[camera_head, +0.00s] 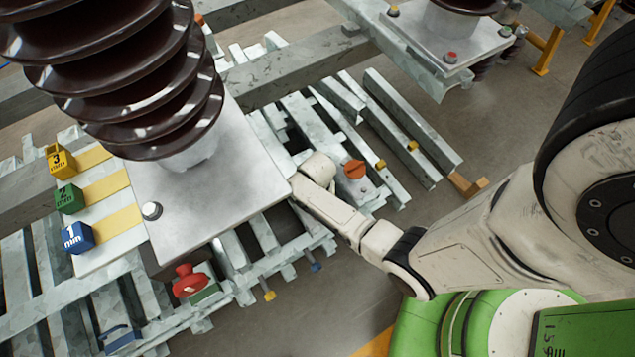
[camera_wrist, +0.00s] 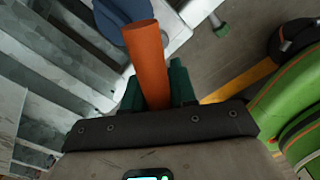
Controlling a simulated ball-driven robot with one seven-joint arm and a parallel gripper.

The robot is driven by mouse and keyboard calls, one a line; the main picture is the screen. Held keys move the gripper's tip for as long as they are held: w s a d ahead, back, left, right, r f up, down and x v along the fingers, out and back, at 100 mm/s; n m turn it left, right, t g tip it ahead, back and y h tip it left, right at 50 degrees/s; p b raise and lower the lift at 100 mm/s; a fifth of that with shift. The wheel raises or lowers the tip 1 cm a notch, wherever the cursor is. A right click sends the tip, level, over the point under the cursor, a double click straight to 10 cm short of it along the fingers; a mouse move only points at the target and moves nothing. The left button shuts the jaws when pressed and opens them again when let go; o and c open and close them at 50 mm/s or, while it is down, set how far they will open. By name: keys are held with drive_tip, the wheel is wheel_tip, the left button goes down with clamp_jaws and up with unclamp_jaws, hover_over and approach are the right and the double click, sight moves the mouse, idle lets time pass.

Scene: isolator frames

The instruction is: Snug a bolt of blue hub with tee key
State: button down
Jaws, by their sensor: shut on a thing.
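My gripper (camera_wrist: 157,88) is in the wrist view, with its dark green fingers shut on a thick orange bar (camera_wrist: 147,52). The bar looks like the handle of the tee key; the rest of the key is hidden. Just beyond the bar's far end, at the top edge, is part of a round blue part (camera_wrist: 118,14), likely the blue hub. I cannot tell whether the key touches it, and I see no bolt on it. In the head view my arm reaches left to the plate's right edge, and my fingers and the key are hidden there.
In the head view a ribbed brown insulator (camera_head: 130,75) stands on a grey plate (camera_head: 225,190) left of my arm. A red knob (camera_head: 188,281) sits below the plate, and an orange knob (camera_head: 355,169) right of my wrist. Numbered blocks, such as the green one (camera_head: 68,200), stand at left.

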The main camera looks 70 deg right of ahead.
wheel_tip(320, 180, up, 7)
drive_tip(key=m+p, duration=0.6)
drive_tip(key=p, duration=0.2)
drive_tip(key=shift+r, duration=0.1)
idle(0.5)
drive_tip(key=shift+d+m, duration=0.1)
drive_tip(key=shift+m, duration=0.2)
